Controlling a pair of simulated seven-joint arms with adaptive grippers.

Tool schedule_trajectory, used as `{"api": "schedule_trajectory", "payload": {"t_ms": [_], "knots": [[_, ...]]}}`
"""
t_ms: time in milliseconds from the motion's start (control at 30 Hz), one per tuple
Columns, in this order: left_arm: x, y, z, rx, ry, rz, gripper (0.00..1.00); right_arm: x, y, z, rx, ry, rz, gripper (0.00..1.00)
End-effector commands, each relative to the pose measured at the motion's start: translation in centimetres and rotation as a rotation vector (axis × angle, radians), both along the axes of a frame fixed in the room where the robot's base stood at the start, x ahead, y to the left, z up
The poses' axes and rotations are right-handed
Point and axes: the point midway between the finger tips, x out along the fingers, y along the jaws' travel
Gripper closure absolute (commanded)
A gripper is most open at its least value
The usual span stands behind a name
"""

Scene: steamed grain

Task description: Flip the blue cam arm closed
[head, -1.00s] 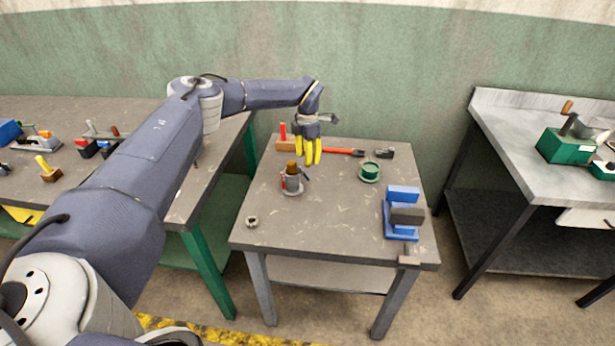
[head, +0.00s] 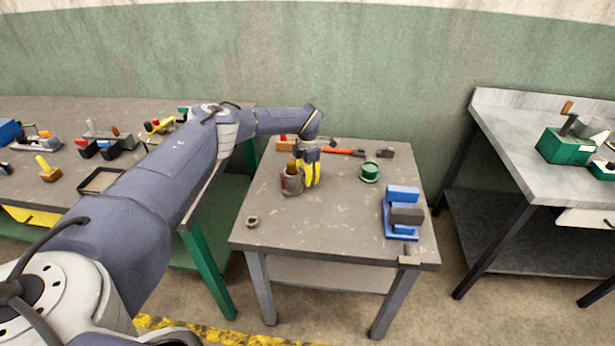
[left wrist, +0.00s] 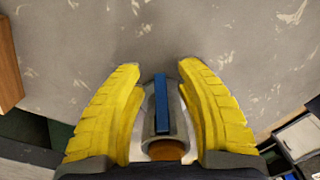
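In the head view a small grey coupling (head: 291,187) with a brown plug on top and a red arm on its left side stands on the middle table. My left gripper (head: 311,184), with yellow fingers, is lowered at its right side and hides the blue cam arm there. In the left wrist view the blue cam arm (left wrist: 161,103) is a straight bar along the grey coupling body (left wrist: 150,122). My open left gripper (left wrist: 161,66) has one finger on each side of the bar, with gaps visible. My right gripper is in neither view.
A blue vise-like block (head: 402,195) stands at the table's right, and a green round fitting (head: 370,170) behind it. A red-handled tool (head: 345,152) lies at the back. A small metal ring (head: 252,221) lies front left. The table's front middle is clear.

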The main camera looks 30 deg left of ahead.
Motion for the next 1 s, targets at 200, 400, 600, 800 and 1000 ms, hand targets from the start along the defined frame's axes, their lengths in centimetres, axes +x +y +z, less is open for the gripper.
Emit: {"api": "schedule_trajectory", "payload": {"t_ms": [200,400,600,800,1000], "knots": [[0.0,-0.01,0.01,0.0,0.0,0.0,0.75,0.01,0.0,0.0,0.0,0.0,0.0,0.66],[0.0,-0.01,0.02,0.0,0.0,0.0,0.99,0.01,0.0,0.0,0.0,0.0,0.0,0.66],[0.0,-0.01,0.03,0.0,0.0,0.0,1.0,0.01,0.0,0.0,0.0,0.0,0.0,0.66],[0.02,-0.01,0.04,0.0,0.0,0.0,1.0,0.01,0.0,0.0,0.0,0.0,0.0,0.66],[0.02,-0.01,0.05,0.0,0.0,0.0,1.0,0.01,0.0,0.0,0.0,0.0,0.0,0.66]]}}
